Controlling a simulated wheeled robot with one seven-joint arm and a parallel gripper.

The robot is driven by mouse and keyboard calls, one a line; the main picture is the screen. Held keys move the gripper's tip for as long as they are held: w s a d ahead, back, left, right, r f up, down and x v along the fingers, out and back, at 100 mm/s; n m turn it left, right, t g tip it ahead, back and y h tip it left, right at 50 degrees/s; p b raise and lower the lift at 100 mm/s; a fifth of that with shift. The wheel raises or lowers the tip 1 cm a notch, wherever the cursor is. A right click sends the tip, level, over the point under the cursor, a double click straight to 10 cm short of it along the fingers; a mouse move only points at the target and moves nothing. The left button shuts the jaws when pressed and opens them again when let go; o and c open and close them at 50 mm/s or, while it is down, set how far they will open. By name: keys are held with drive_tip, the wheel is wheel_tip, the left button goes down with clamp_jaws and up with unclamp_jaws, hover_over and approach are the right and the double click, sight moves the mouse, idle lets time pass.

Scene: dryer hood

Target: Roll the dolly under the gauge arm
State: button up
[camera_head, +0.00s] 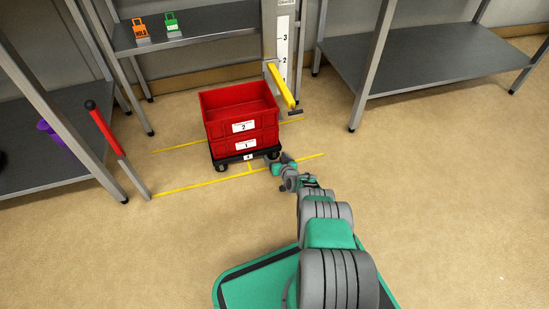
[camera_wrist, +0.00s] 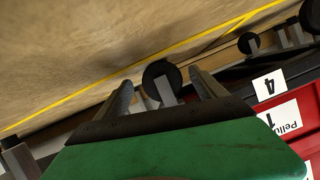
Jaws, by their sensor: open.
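The black dolly (camera_head: 233,158) stands on the floor between yellow lines, carrying two stacked red crates (camera_head: 225,125) labelled 1 and 2. In the wrist view, the dolly's dark edge and red crate side (camera_wrist: 310,90) show at the right. The yellow gauge arm (camera_head: 283,87) juts from the scale post, just right of the upper crate. My gripper (camera_head: 277,160) is low at the dolly's front right corner. In the wrist view, its two fingers (camera_wrist: 161,82) are apart, with a black caster wheel (camera_wrist: 161,72) showing between them. Contact with it cannot be told.
A scale post (camera_head: 283,45) stands behind the gauge arm. A red bar with a black knob (camera_head: 105,128) stands left. The floor at right is clear.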

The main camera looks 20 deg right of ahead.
drive_tip(key=shift+s+r, duration=0.1)
drive_tip(key=p+v, duration=0.6)
drive_tip(key=shift+s+r, duration=0.3)
drive_tip(key=shift+r, duration=0.05)
drive_tip(key=shift+s+f, duration=0.1)
drive_tip(key=shift+s, duration=0.35)
